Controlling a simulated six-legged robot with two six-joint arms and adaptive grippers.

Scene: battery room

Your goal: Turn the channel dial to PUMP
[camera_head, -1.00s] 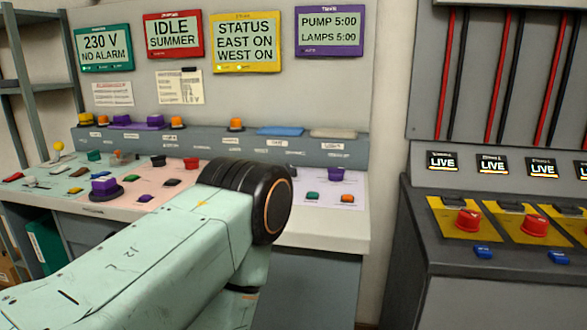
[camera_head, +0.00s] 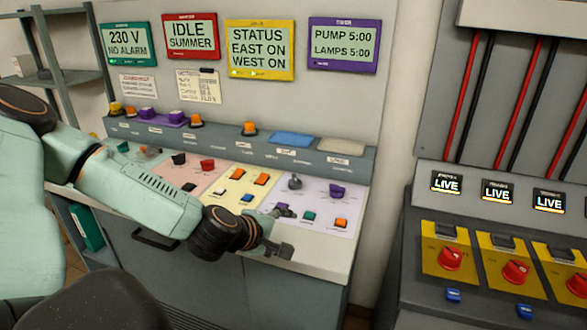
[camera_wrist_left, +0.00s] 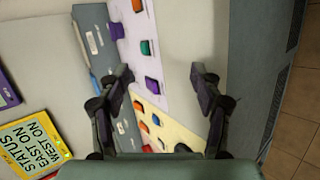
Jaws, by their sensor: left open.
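The lilac panel section (camera_head: 318,204) at the right end of the desk carries a raised purple knob (camera_head: 337,190), a smaller purple control (camera_head: 283,210), a green button (camera_head: 308,216) and an orange button (camera_head: 340,223). Labels are too small to read, so I cannot tell which control is the channel dial. My left gripper (camera_head: 277,234) is open and empty at the desk's front edge, below the lilac section. In the left wrist view a purple control (camera_wrist_left: 152,85) shows between the spread fingers, with the green one (camera_wrist_left: 145,47) above. My right gripper is out of view.
A grey metal lever (camera_head: 295,182) stands beside the purple knob. The purple timer screen (camera_head: 343,45) reads PUMP 5:00, LAMPS 5:00. A cabinet with red switches (camera_head: 450,258) stands to the right, across a gap. Shelves (camera_head: 70,75) stand at the left.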

